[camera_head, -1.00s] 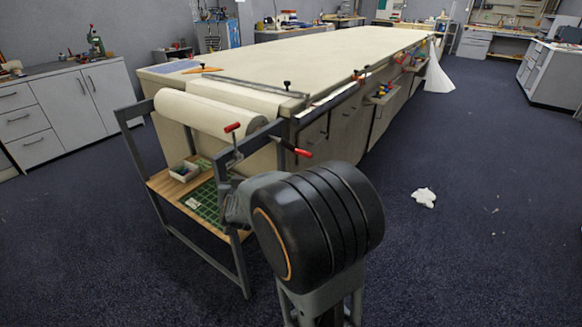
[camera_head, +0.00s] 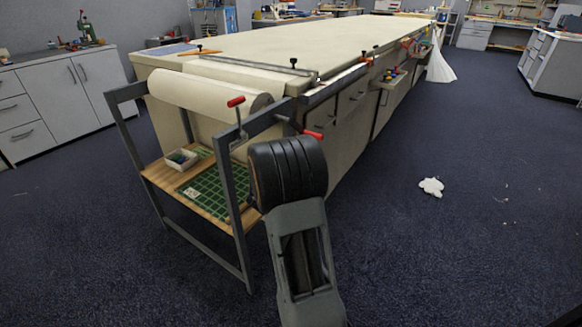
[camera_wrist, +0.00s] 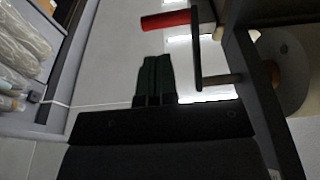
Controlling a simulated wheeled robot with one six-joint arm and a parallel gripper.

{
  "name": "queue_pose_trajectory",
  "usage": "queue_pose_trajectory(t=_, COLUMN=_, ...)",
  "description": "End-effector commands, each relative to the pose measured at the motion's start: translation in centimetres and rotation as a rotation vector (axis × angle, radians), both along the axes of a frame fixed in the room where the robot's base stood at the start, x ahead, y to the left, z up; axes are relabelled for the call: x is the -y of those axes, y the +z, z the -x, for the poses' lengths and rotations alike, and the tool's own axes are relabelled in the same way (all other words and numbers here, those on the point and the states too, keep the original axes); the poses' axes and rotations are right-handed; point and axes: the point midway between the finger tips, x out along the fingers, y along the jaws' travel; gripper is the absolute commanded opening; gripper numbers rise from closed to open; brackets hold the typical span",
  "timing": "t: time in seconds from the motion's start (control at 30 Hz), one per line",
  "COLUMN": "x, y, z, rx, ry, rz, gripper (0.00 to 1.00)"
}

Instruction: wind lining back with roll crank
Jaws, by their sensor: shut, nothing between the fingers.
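The pale roll of lining (camera_head: 205,100) lies across the top of a dark metal rack at the table's near end. A crank with a red handle (camera_head: 314,134) sticks out on the rack's right side. In the wrist view the crank's red grip (camera_wrist: 166,20) and dark crank arm (camera_wrist: 196,52) are close to my gripper (camera_wrist: 154,62), above and to its right in the picture. My gripper's dark green fingers are together, empty and apart from the crank. In the head view my black wrist housing hides the fingers.
A second red-handled lever (camera_head: 236,102) stands on the rack's front bar. The rack's wooden shelf (camera_head: 160,172) holds a small tray (camera_head: 182,159) and a green mat (camera_head: 208,190). A long cloth table (camera_head: 300,45) extends behind. Crumpled white cloth (camera_head: 431,186) lies on the open floor at right.

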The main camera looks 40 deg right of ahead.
Motion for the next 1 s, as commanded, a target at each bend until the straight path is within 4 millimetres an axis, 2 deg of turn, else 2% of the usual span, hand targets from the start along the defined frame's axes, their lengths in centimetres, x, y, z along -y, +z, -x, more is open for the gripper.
queue_pose_trajectory(t=0.03, x=1.0, y=0.0, z=-0.2, rx=0.002, ry=-0.004, rz=0.001, gripper=0.00)
queue_pose_trajectory(t=0.2, x=3.8, y=0.7, z=-0.9, rx=0.002, ry=-0.002, rz=0.001, gripper=0.00)
queue_pose_trajectory(t=0.43, x=6.4, y=1.2, z=-1.6, rx=0.000, ry=0.001, rz=0.000, gripper=0.00)
queue_pose_trajectory(t=0.67, x=7.4, y=1.6, z=-1.9, rx=-0.001, ry=0.003, rz=-0.001, gripper=0.00)
queue_pose_trajectory(t=1.0, x=7.5, y=1.7, z=-1.9, rx=-0.001, ry=0.003, rz=-0.001, gripper=0.00)
